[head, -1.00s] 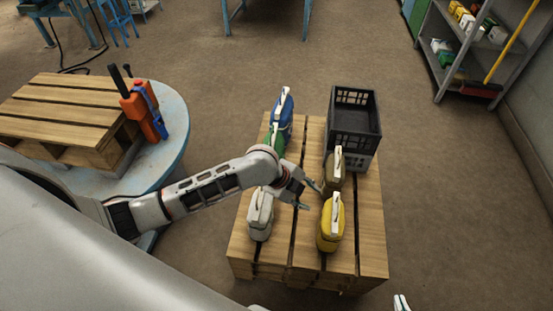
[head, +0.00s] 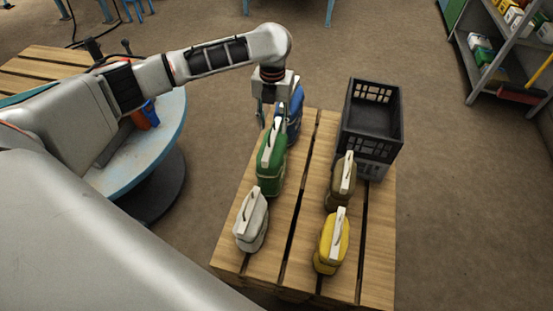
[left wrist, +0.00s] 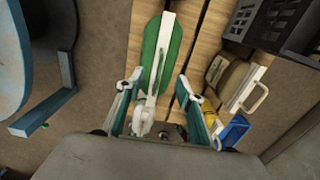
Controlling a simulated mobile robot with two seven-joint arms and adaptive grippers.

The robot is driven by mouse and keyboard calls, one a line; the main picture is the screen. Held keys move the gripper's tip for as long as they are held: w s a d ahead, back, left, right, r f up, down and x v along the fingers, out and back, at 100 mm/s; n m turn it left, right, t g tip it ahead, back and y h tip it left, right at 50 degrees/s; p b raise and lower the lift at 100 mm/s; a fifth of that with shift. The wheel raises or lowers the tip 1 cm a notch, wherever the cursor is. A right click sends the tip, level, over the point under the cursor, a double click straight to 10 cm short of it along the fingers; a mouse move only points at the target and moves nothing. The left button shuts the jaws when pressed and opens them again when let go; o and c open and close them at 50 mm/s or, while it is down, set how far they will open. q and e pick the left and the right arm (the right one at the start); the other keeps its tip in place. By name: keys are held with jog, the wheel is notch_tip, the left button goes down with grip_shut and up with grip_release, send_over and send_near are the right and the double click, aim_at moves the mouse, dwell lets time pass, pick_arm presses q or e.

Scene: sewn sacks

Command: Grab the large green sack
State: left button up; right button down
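The large green sack (head: 271,172) stands upright on the wooden pallet in the left row, with a white handle along its top. My left gripper (head: 276,112) is above the far end of this sack, close to the blue sack (head: 296,118), which it partly hides. In the left wrist view, the green sack (left wrist: 158,52) and its white handle show between the fingers of my left gripper (left wrist: 158,78). The fingers are apart, and I see no grip on the handle. My right gripper is not in view.
A white sack (head: 251,222) stands in front of the green one. Olive (head: 341,187) and yellow (head: 330,243) sacks form the right row on the pallet (head: 291,244). A black crate (head: 371,140) stands behind them. A round blue table (head: 122,172) is at left.

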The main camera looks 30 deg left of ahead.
aim_at(272, 137)
pick_arm(q)
jog(key=shift+s+f, duration=0.15)
jog(key=shift+f, duration=0.6)
jog(key=shift+a+f+b, duration=0.1)
jog(key=shift+f+b, duration=0.3)
jog(key=shift+f, duration=0.2)
notch_tip(272, 137, down, 4)
jog(key=shift+s+a+r+b, duration=0.1)
jog(key=shift+s+a+b, duration=0.05)
jog(key=shift+b, duration=0.75)
jog(key=shift+f, duration=0.3)
jog(key=shift+w+r, duration=0.2)
grip_shut()
jog(key=shift+r, duration=0.15)
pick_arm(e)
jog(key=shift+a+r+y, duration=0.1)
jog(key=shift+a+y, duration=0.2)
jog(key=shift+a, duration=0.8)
